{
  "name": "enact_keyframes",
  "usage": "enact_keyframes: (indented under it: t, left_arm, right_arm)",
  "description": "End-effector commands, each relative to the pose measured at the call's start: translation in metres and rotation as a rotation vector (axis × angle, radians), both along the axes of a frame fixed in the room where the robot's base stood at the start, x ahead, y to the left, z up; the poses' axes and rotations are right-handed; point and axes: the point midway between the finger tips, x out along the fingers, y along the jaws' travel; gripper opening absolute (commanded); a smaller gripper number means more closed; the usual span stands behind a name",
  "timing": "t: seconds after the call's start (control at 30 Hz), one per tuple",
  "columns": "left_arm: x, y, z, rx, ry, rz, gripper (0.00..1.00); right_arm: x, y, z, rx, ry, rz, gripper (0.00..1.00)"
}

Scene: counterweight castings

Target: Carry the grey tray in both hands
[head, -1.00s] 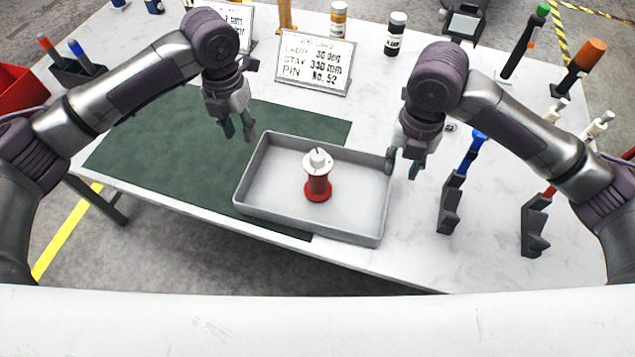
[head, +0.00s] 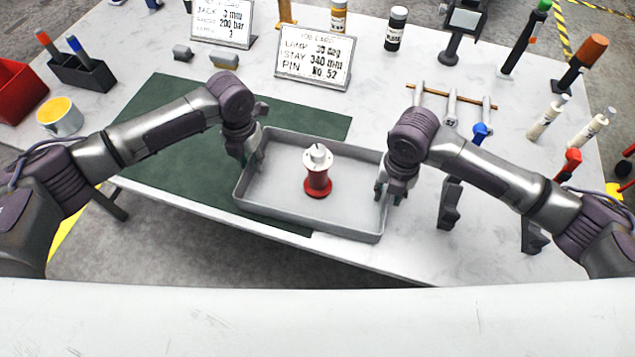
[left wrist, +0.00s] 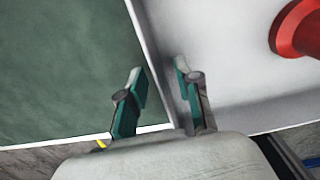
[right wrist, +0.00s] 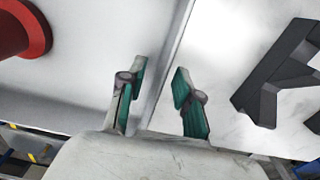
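The grey tray (head: 312,225) sits across the right edge of the dark green mat and the white table. A red spool-shaped piece with a white top (head: 318,178) stands upright inside it. My left gripper (head: 252,163) is at the tray's left wall; in the left wrist view its fingers (left wrist: 160,88) are open, one either side of the wall (left wrist: 152,42). My right gripper (head: 390,192) is at the right wall; in the right wrist view its fingers (right wrist: 160,88) are open, one either side of that wall (right wrist: 179,35). Both show gaps to the wall.
Dark angular holders (head: 450,204) stand close to the tray's right side. A pot of yellow (head: 60,117) stands beside my left arm. The green mat (head: 165,140) is clear to the left.

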Motion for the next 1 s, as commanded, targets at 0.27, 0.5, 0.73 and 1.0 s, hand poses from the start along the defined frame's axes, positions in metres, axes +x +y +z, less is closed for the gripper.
enact_keyframes:
  t: [0.27,0.5,0.73,1.0]
  left_arm:
    - [-0.0001,0.0002,-0.0074,0.001,-0.001,0.000,0.33]
    - [-0.0002,0.0002,-0.0072,0.001,0.000,0.000,0.17]
    - [-0.0001,0.0002,-0.0069,0.001,0.000,0.000,0.00]
    - [-0.0001,0.0002,-0.0067,0.001,0.000,0.000,0.00]
  right_arm:
    - [-0.0003,0.0003,-0.0072,0.001,0.000,0.001,0.33]
    - [-0.0001,0.0002,-0.0069,0.001,0.000,0.000,0.17]
    - [-0.0001,0.0002,-0.0066,0.001,0.000,0.000,0.00]
    - [0.0000,0.0003,-0.0064,0.001,0.000,0.000,0.00]
